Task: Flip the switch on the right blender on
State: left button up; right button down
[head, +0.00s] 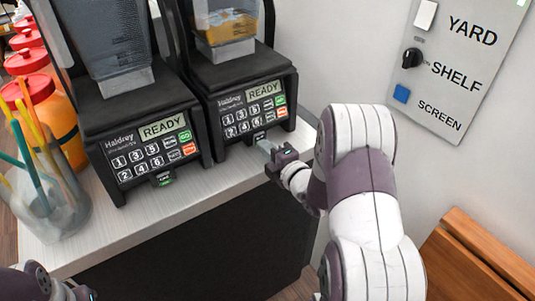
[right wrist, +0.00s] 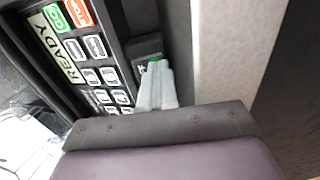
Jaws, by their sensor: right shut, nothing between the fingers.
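The right blender (head: 245,85) is a black machine with a keypad panel and a READY display. Its small switch (head: 259,137) sits at the bottom of the front panel. The right wrist view shows the switch (right wrist: 149,66) with a bit of green, partly hidden by my fingertips. My right gripper (head: 266,146) is shut and empty, its fingertips at the switch; I cannot tell whether they touch it. The fingers also show in the right wrist view (right wrist: 156,82). Part of my left arm shows at the bottom left; its fingers are not clear.
The left blender (head: 140,130) stands close beside, also showing READY, with a green-marked switch. A clear cup with colored straws (head: 45,185) and orange bottles with red lids (head: 52,105) stand left. The counter front (head: 180,215) is clear. A wall switch panel (head: 455,70) is at the right.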

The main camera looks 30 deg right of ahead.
jog(key=shift+s+d, duration=0.1)
jog(key=shift+s, duration=0.3)
jog(key=s+r, duration=0.1)
jog(key=s, duration=1)
jog(key=shift+s+d, duration=0.35)
jog(key=shift+s, duration=0.05)
